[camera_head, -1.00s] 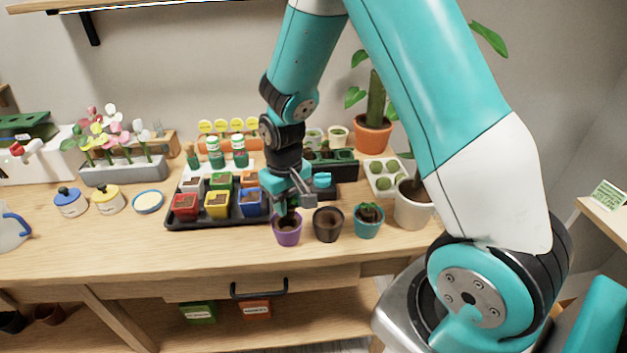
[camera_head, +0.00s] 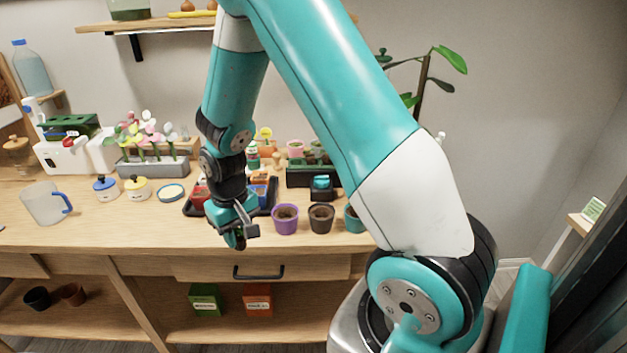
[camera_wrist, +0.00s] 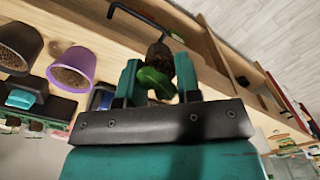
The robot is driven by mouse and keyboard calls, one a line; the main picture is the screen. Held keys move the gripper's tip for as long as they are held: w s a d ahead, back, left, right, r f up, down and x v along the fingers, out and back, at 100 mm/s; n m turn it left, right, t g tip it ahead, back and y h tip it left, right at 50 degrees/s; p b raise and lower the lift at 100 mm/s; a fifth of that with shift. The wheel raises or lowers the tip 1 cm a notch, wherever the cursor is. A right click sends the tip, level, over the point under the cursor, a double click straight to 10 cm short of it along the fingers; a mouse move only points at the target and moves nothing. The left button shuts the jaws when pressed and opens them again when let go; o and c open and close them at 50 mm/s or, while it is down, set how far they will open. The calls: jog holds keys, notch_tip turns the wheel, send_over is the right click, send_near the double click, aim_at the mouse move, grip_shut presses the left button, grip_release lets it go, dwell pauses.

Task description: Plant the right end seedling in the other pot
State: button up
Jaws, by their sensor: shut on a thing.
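My gripper (camera_head: 240,238) is shut on a seedling, held over the front edge of the table. In the wrist view the seedling's green leaves (camera_wrist: 155,82) and brown soil plug (camera_wrist: 160,55) show between the fingers (camera_wrist: 158,76). In the head view the gripper mostly hides the seedling. A purple pot (camera_head: 285,221) with soil stands right of the gripper and also shows in the wrist view (camera_wrist: 73,65). A dark brown pot (camera_head: 321,220) with soil stands right of it. A teal pot (camera_head: 353,221) is partly hidden by my arm.
A black tray (camera_head: 190,212) with coloured square pots lies behind my gripper. A dark seed tray (camera_head: 300,178) stands behind the round pots. A clear jug (camera_head: 44,204) and lidded jars (camera_head: 137,188) stand left. The tabletop front left of the gripper is clear.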

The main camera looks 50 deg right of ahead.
jog(key=s+d+r+m+y+p, duration=0.1)
jog(key=s+d+r+m+p, duration=0.15)
jog(key=d+m, duration=1.05)
jog(key=r+m+t+p, duration=0.2)
jog(key=m, duration=0.6)
send_over(321, 220)
jog(key=w+d, duration=0.2)
jog(key=d, duration=0.1)
notch_tip(321, 220, down, 5)
jog(key=b, duration=0.4)
jog(key=shift+s+d+f, duration=0.15)
jog(key=shift+f, duration=0.05)
jog(key=shift+s+r, duration=0.1)
jog(key=shift+f+b, duration=0.35)
jog(key=shift+f, duration=0.65)
jog(key=o, duration=1.4)
jog(key=shift+c, duration=0.2)
